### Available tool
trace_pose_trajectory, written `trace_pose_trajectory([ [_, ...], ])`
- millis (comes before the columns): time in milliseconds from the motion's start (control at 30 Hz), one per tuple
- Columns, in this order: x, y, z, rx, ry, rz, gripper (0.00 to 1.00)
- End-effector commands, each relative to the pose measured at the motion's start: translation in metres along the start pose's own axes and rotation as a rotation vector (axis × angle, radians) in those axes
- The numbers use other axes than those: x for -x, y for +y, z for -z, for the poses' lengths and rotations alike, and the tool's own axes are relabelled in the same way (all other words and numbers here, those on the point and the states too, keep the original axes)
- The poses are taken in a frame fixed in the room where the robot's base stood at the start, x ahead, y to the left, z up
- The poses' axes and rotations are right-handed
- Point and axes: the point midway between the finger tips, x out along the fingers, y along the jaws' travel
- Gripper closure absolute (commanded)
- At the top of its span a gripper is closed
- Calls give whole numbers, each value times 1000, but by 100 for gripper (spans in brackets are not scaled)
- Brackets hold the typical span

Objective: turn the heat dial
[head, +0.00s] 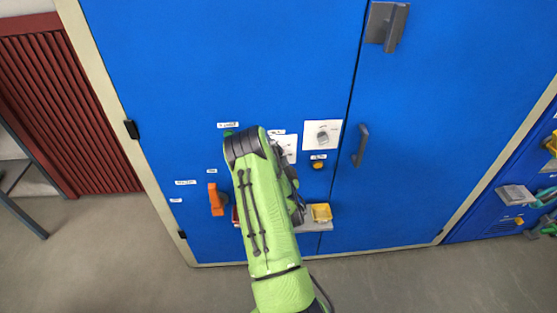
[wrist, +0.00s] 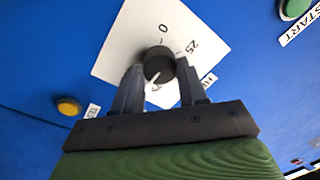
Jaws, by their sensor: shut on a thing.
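The heat dial (wrist: 158,59) is a round dark knob on a white plate (wrist: 118,58) in the wrist view. Marks 0 and 25 are readable on the plate, and a partly covered label begins with "HE". My gripper (wrist: 157,76) has one finger on each side of the knob and is shut on it. A pale pointer line shows on the knob, towards the lower left; its far end is hard to read. In the head view my arm hides the knob and most of its plate (head: 291,146).
In the head view, a second dial (head: 322,136) sits on a white plate to the right, above a yellow button (head: 318,165). An orange handle (head: 215,199) is at left, a door handle (head: 361,146) at right. A shelf (head: 315,226) holds a yellow block (head: 321,212).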

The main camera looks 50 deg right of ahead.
Motion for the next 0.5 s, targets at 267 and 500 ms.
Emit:
trace_pose_trajectory([
  [267,1,2,-3,-241,12,-3,89],
  [500,1,2,-3,-393,22,-2,89],
])
